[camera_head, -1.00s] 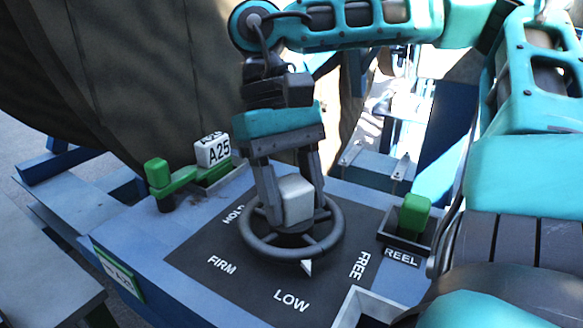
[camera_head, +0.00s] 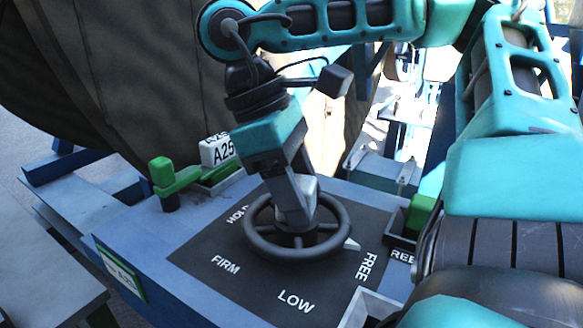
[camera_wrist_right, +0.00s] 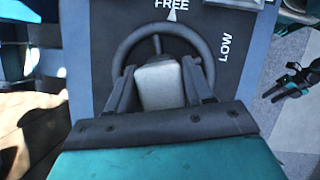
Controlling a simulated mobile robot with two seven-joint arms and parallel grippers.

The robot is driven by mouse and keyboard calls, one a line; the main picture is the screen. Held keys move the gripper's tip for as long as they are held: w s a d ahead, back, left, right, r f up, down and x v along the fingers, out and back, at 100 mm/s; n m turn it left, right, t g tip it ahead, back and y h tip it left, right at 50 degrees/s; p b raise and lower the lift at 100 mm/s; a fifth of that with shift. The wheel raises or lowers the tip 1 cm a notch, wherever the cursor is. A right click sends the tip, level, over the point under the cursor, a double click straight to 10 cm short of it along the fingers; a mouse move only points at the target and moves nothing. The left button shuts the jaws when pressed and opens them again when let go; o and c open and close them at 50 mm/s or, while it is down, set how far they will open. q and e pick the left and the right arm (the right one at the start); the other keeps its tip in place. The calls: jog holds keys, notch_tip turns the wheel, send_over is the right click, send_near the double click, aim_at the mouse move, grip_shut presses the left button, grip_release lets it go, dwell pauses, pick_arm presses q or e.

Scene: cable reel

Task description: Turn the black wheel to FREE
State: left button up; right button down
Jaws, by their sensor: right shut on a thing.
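The black wheel (camera_head: 297,245) lies flat on a dark dial plate, with a silver block (camera_head: 312,186) at its hub. Its white pointer (camera_head: 352,244) is at the right side, beside the word FREE (camera_head: 367,266). In the right wrist view the pointer (camera_wrist_right: 171,15) is directly at FREE (camera_wrist_right: 171,4). My right gripper (camera_head: 298,208) comes down from above and is shut on the silver block. The wrist view shows one finger on each side of the block (camera_wrist_right: 160,84).
A green block (camera_head: 420,213) sits in a black holder marked REEL at right, partly behind my arm. A large dark reel (camera_head: 110,80) fills the back left.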

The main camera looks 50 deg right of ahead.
jog(key=shift+n, duration=0.3)
jog(key=c, duration=0.5)
grip_release()
jog(key=p+v, duration=0.2)
jog(key=v, duration=1.1)
jog(key=shift+s+a, duration=0.1)
